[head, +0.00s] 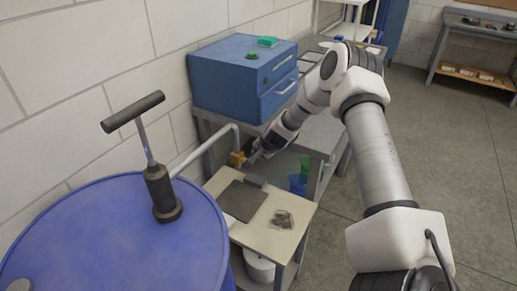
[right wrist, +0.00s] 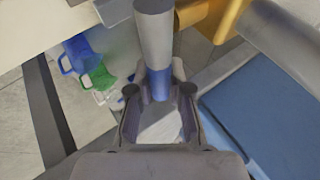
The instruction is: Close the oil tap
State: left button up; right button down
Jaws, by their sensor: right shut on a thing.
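The yellow oil tap (head: 237,159) sits at the end of a pale pipe (head: 205,146), above a small table in the head view. Part of its yellow body (right wrist: 228,14) shows at the top right of the right wrist view. My right gripper (head: 252,158) reaches the tap from the right. In the right wrist view its fingers (right wrist: 158,92) are shut on a grey cylindrical handle with a blue section (right wrist: 156,50), which appears to belong to the tap. The join between handle and tap is not clear. My left gripper is not in view.
A blue drum (head: 110,245) with a T-handled pump (head: 160,190) stands at left. The small table (head: 270,238) bears a dark plate (head: 243,201). A blue drawer cabinet (head: 225,80) stands behind. Blue (right wrist: 80,52) and green (right wrist: 101,76) jugs are nearby. Floor at right is clear.

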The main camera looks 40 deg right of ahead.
dwell(0.5)
jog(key=c, duration=1.1)
grip_release()
jog(key=shift+f, duration=0.15)
jog(key=shift+o, duration=0.2)
jog(key=v, duration=1.2)
jog(key=shift+d, duration=0.2)
jog(key=shift+w, duration=0.1)
